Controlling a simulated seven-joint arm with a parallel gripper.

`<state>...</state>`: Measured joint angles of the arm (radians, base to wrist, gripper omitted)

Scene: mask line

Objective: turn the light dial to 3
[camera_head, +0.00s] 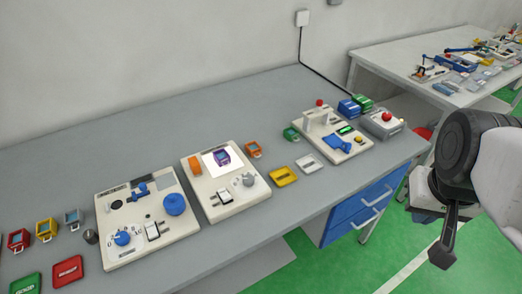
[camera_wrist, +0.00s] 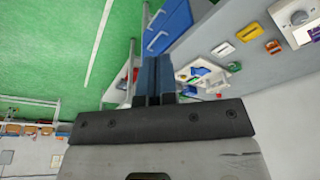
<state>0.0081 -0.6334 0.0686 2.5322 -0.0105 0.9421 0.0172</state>
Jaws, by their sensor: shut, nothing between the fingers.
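The middle white panel (camera_head: 228,205) stands on the grey bench with a brightly lit window (camera_head: 212,160). A grey dial (camera_head: 246,180) sits on its right part, with markings around it too small to read. The dial also shows at the top right corner of the wrist view (camera_wrist: 299,18). I cannot tell its setting. My gripper (camera_head: 441,257) hangs off the bench's right end, above the green floor, far from the dial. Its dark fingers (camera_wrist: 153,72) are together and empty in the wrist view.
The left panel (camera_head: 150,225) has blue knobs. A right-hand panel (camera_head: 333,138) carries raised parts, with a red-button box (camera_head: 382,124) beside it. Yellow (camera_head: 284,176) and white trays lie in front. A blue drawer unit (camera_head: 360,210) is under the bench. A second table (camera_head: 400,50) stands behind.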

